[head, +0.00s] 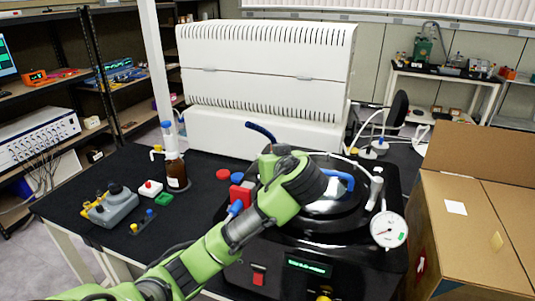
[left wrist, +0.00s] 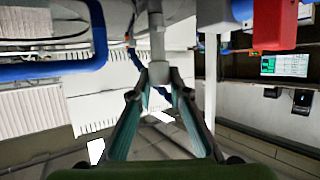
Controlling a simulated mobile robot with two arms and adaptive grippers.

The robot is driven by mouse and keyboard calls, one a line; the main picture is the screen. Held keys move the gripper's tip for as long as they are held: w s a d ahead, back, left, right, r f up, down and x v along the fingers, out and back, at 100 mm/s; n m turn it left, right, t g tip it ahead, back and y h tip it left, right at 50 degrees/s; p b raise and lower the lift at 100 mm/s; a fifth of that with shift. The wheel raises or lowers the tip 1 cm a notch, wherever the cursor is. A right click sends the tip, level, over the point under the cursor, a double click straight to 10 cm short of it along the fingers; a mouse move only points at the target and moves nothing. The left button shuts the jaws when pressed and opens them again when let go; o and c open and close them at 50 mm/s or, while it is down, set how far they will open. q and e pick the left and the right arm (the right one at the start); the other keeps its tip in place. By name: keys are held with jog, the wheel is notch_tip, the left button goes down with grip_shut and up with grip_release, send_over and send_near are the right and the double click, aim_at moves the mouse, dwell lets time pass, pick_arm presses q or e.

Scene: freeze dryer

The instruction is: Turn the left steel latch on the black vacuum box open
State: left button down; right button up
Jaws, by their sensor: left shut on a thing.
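The black vacuum box (head: 375,262) stands on the black table, with a round dark lid (head: 335,208) and a blue lid handle (head: 340,178). My green left arm reaches over the box's left side. In the head view it hides the left latch and my left fingertips. In the left wrist view, the fingers of my left gripper (left wrist: 158,75) close in on the grey steel left latch (left wrist: 157,45) and hold it between their tips. The right steel latch (head: 375,188) stands upright at the lid's right side. My right gripper is in neither view.
A round pressure gauge (head: 388,230) sits at the box's front right. An open cardboard box (head: 465,230) stands close on the right. A brown bottle (head: 176,172) and small coloured items are on the left of the table. A white slotted cabinet (head: 265,75) stands behind.

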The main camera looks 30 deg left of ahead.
pick_arm(q)
jog(key=n+g+y, duration=0.1)
jog(key=n+g, duration=0.2)
jog(key=shift+d+f+y, duration=0.1)
jog(key=shift+f+y, duration=0.05)
jog(key=shift+y, duration=0.25)
jog(key=shift+n+g+y, duration=0.3)
jog(key=shift+n+g, duration=0.3)
jog(key=shift+g, duration=0.2)
jog(key=c, duration=1.9)
grip_release()
jog(key=shift+a, duration=0.25)
jog(key=shift+w, duration=0.1)
jog(key=shift+d, duration=0.25)
jog(key=v, duration=1.1)
jog(key=shift+d, duration=0.25)
